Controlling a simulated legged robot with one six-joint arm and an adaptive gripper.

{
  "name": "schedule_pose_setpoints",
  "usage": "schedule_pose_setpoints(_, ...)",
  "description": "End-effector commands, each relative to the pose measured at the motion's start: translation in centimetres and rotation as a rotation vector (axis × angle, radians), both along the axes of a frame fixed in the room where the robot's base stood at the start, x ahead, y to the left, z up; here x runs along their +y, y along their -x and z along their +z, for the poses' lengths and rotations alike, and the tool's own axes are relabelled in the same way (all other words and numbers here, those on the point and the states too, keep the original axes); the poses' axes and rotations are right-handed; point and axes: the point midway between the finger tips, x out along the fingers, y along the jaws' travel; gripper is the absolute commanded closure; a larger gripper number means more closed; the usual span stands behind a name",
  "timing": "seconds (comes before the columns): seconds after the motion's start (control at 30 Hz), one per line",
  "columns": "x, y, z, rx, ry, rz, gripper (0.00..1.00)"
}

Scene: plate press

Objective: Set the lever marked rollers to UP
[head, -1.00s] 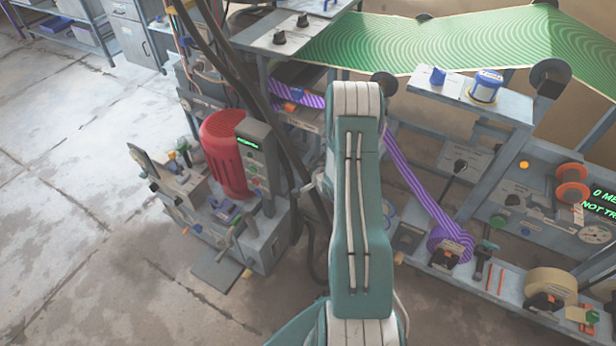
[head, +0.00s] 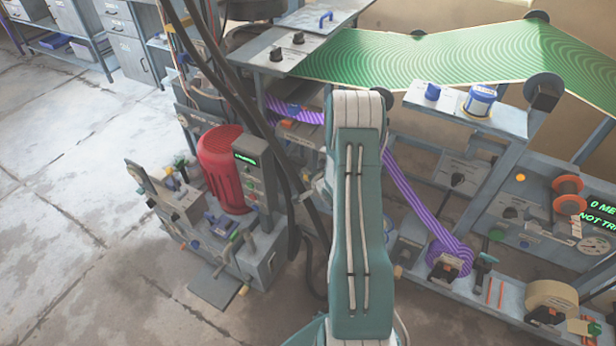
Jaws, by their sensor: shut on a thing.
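I cannot read a label that says rollers, so I cannot tell which lever bears it. A green-tipped lever (head: 230,246) and a bare metal lever (head: 250,246) stand on the low machine with the red motor (head: 222,170), left of my arm. A dark green-topped lever (head: 484,266) stands on the low grey rail at the right. My green and white arm fills the middle of the head view. It hides my gripper and whatever is at its end.
A green patterned web (head: 440,62) runs across the back over rollers. A purple striped band (head: 415,195) drops to a small roll (head: 448,252) right of my arm. Dark hoses (head: 262,120) hang close to my arm's left side. The concrete floor (head: 70,230) at left is clear.

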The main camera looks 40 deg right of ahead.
Motion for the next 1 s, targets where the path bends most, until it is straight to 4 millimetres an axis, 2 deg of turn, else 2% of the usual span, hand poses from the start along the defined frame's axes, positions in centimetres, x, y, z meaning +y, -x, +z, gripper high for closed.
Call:
schedule_pose_setpoints(0.03, -0.2, -0.1, 0.2, -0.005, 0.004, -0.003, 0.49)
schedule_pose_setpoints(0.1, -0.2, -0.1, 0.2, -0.004, 0.003, -0.002, 0.23)
schedule_pose_setpoints(0.57, 0.0, 0.5, 0.4, -0.001, 0.001, -0.001, 0.23)
schedule_pose_setpoints(0.67, 0.2, 1.7, 1.1, -0.001, 0.001, -0.003, 0.23)
schedule_pose_setpoints(1.0, 1.3, 7.7, 4.5, -0.001, 0.001, -0.004, 0.23)
